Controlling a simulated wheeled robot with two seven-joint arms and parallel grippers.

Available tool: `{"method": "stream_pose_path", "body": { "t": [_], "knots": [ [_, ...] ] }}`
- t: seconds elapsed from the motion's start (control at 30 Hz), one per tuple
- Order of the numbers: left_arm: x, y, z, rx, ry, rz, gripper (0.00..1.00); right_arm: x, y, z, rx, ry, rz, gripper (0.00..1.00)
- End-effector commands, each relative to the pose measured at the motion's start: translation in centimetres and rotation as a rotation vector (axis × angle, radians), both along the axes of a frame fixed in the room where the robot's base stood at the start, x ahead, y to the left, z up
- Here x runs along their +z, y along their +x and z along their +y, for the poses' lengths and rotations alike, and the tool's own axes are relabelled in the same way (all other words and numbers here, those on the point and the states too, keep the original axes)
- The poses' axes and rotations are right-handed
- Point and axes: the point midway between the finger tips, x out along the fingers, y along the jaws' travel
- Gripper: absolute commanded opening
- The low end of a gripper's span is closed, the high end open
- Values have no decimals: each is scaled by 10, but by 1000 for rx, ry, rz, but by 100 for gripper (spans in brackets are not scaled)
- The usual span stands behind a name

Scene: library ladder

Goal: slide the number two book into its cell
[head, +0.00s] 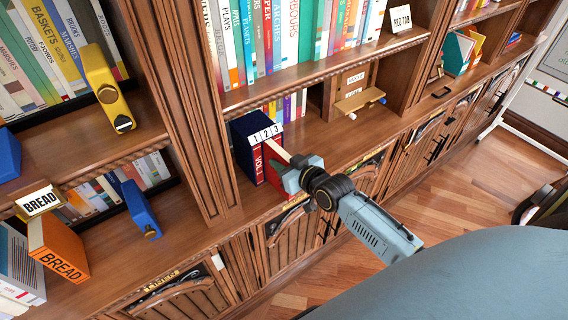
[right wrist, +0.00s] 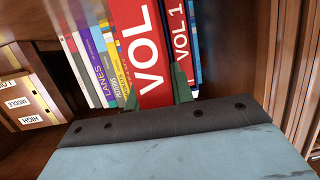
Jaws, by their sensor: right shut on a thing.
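A dark blue case (head: 240,150) labelled 1 2 3 stands upright on the lower shelf. A red VOL 1 book (head: 257,167) sits in its left part; it also shows at the right in the right wrist view (right wrist: 180,38). My right gripper (head: 284,177) is shut on a second red book (head: 273,164) marked VOL, large in the right wrist view (right wrist: 138,50). This book sticks out of the case front beside VOL 1, its far end at the opening under the label. Its number and how deep it reaches are hidden. My left gripper is not in view.
Several books (head: 290,107) stand behind the case, under the upper shelf. A wooden stand (head: 357,98) is to the right. A thick wooden upright (head: 190,110) is close on the left. Shelf surface right of the case is clear.

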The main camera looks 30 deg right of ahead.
Motion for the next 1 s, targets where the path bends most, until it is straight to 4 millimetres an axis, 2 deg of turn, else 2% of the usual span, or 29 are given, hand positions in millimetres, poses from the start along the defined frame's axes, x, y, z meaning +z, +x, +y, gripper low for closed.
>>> {"method": "stream_pose_path", "body": {
  "t": [1.0],
  "knots": [
    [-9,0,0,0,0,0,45,0,26,2,0,0,-2,0]
  ]
}}
